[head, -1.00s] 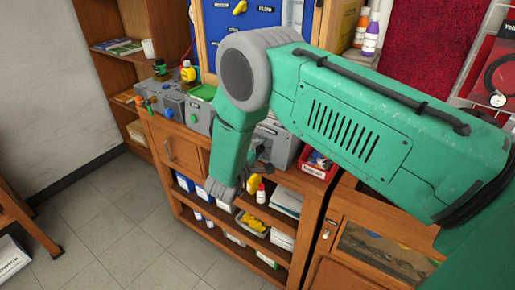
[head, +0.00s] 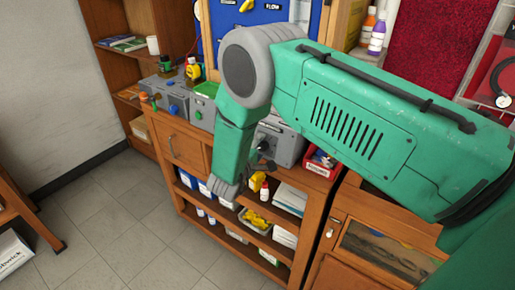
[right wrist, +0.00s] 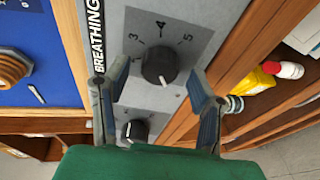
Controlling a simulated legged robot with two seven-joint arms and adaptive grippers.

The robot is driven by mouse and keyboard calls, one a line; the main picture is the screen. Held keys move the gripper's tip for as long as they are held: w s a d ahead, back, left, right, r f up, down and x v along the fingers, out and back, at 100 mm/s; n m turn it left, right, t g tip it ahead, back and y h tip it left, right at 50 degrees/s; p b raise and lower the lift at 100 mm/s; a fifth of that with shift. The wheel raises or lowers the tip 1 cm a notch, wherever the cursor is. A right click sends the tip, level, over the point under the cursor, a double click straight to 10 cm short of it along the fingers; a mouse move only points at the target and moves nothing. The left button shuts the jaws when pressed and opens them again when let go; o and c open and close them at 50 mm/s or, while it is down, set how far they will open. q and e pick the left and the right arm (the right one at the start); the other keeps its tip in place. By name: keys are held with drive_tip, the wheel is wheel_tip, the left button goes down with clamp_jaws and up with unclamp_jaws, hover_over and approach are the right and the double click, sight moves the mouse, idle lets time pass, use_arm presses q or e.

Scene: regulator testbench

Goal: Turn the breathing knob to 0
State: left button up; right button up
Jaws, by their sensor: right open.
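The breathing knob (right wrist: 160,68) is a round black knob with a white mark on its lower side in the picture, on a grey panel with 3, 4 and 5 around it. The label BREATHING (right wrist: 97,35) runs along the panel edge. My right gripper (right wrist: 157,80) is open, its two fingers apart on either side of the knob. I cannot tell how deep the knob sits between them. In the head view my right arm mostly hides the grey box (head: 285,147), and the knob cannot be made out. My left gripper is not in view.
A second black knob (right wrist: 135,130) sits low on the panel, close to the left finger. A blue board (right wrist: 38,60) with a brass fitting lies left. A red bin (head: 321,161) stands right of the box. Shelves below hold bottles and a yellow item (head: 257,181).

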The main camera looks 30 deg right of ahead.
drive_tip(key=v, duration=1.2)
drive_tip(key=shift+w+f, duration=0.15)
drive_tip(key=shift+w, duration=0.1)
drive_tip(key=shift+d, duration=0.1)
